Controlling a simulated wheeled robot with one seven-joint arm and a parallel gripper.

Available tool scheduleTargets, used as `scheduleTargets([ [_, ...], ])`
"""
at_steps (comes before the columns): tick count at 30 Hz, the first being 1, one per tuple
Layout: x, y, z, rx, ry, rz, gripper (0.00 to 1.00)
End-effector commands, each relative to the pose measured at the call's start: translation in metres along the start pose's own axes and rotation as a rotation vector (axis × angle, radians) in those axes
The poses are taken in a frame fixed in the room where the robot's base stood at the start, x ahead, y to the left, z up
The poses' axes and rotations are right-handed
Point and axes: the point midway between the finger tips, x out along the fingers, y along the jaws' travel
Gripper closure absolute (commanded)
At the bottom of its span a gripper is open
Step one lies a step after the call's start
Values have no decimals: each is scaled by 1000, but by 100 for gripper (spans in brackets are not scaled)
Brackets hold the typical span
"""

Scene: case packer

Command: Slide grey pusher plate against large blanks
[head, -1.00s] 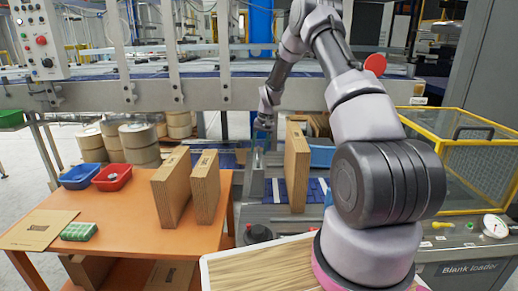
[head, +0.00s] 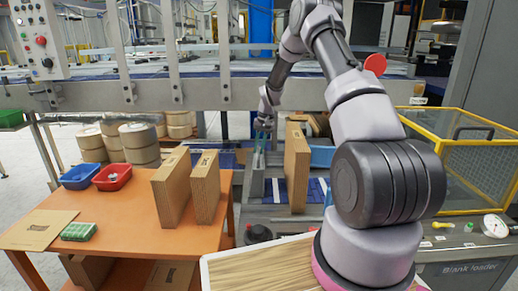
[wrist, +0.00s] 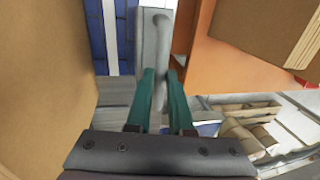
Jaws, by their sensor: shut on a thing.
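The grey pusher plate (head: 257,184) stands upright on the loader bed in the head view, to the left of the large brown blanks (head: 297,170). A gap shows between them. In the wrist view the plate's grey handle (wrist: 158,55) lies between the teal fingers of my gripper (wrist: 162,85), which is shut on it. The blanks' broad brown face (wrist: 45,75) fills the left of the wrist view. In the head view my gripper (head: 261,138) is at the top of the plate, small and partly hard to make out.
An orange table (head: 120,210) to the left bears two upright brown stacks (head: 172,188), a red bin (head: 113,177) and a blue bin (head: 80,176). A yellow-framed guard (head: 470,150) stands at the right. The blue-striped bed (head: 316,193) shows beyond the blanks.

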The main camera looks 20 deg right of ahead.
Motion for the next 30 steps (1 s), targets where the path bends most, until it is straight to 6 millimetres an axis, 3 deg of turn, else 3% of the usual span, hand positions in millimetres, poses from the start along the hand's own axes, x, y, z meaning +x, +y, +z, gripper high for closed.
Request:
scheduleTargets([
  [23, -1, 0, 0, 0, 0, 0, 100],
  [26, -2, 8, 0, 2, 1, 0, 100],
  [30, -8, 36, -1, 6, 1, 1, 100],
])
